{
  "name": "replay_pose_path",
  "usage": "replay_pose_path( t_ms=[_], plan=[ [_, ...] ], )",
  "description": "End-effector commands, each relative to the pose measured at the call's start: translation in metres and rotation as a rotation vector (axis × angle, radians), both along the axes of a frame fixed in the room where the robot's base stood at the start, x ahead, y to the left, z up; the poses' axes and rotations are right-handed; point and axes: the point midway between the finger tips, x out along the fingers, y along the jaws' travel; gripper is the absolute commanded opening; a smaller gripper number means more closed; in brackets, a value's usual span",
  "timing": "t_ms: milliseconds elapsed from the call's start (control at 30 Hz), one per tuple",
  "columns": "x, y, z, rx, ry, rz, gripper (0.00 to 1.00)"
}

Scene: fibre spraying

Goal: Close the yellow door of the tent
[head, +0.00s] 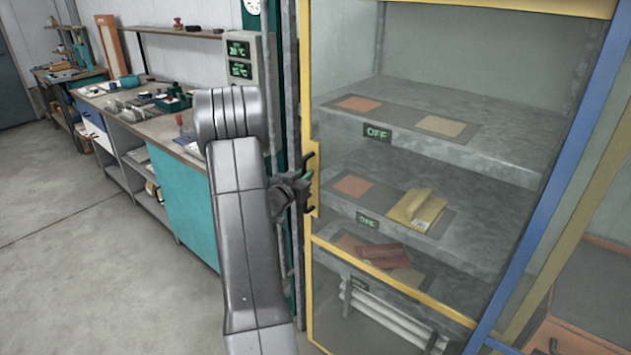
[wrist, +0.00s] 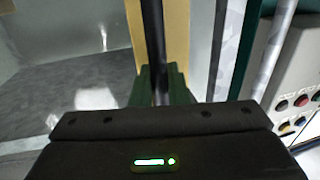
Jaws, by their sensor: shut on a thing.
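The yellow-framed door (head: 306,75) of the tent has a clear panel, and its left edge stands close beside the grey upright posts. I cannot tell whether a gap is left there. My gripper (head: 309,180) is at the door's left edge, at the handle (head: 315,200). In the wrist view, the green fingers of my gripper (wrist: 162,85) are shut around a dark upright bar (wrist: 157,40), with the yellow door edge (wrist: 176,35) behind it. The fingertips are partly hidden by the gripper body.
Inside the tent are grey shelves (head: 480,125) with OFF displays, a yellow piece (head: 416,206) and a reddish piece (head: 383,254). A control box (head: 241,62) and a cluttered workbench (head: 188,142) stand to the left. The floor (head: 80,270) at left is clear.

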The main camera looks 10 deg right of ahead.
Motion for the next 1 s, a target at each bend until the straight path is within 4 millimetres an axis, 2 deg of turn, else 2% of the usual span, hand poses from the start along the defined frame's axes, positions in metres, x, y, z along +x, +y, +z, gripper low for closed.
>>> replay_pose_path(
  t_ms=[33, 100, 300, 733, 767, 833, 1000],
  plan=[
    [0.014, 0.011, 0.001, -0.001, -0.004, 0.005, 0.00],
    [0.028, 0.022, 0.002, 0.000, -0.005, 0.005, 0.00],
    [0.056, 0.044, 0.001, -0.001, -0.002, 0.002, 0.00],
    [0.064, 0.050, 0.002, -0.001, -0.003, 0.004, 0.00],
    [0.064, 0.050, 0.002, 0.000, -0.004, 0.005, 0.20],
    [0.063, 0.050, 0.002, 0.000, -0.003, 0.004, 0.32],
    [0.063, 0.050, 0.001, -0.001, -0.002, 0.002, 0.32]
  ],
)
